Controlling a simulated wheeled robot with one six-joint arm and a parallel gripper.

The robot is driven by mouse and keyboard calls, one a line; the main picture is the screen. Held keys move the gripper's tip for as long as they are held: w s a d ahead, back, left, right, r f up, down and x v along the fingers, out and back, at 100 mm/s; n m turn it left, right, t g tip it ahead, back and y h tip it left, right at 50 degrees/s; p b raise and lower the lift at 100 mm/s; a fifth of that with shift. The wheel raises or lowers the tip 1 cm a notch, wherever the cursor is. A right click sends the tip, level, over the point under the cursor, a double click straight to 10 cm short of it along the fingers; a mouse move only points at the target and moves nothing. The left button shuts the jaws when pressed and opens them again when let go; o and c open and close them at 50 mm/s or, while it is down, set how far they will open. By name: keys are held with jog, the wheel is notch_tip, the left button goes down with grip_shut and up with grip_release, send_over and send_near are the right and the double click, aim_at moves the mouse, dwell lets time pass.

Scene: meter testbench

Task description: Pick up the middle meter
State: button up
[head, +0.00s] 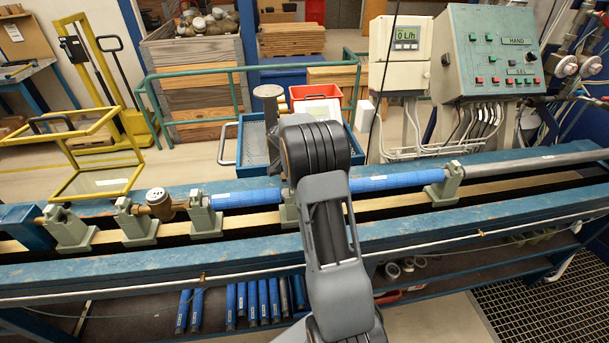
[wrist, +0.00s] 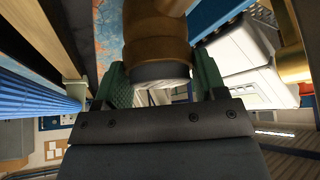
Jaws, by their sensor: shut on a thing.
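My gripper (wrist: 162,78) is shut on a brown, brass-like meter (wrist: 158,38), with a green finger on each side of it in the wrist view. In the head view a brownish meter (head: 268,93) shows just left of my arm, raised above the bench; my arm hides the fingers there. Another brass meter (head: 158,203) sits clamped between grey-green supports at the left of the blue test bench (head: 120,268). I cannot tell from these frames which place the held meter came from.
Blue pipes (head: 390,181) run along the bench behind my arm. A blue tray (head: 255,145) and a red bin (head: 322,93) stand behind the bench. A control box (head: 500,55) and a display unit (head: 405,45) are at the right. A yellow frame (head: 92,184) stands at the left.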

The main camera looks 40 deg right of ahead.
grip_shut()
jog(key=shift+r, duration=0.1)
dwell(0.3)
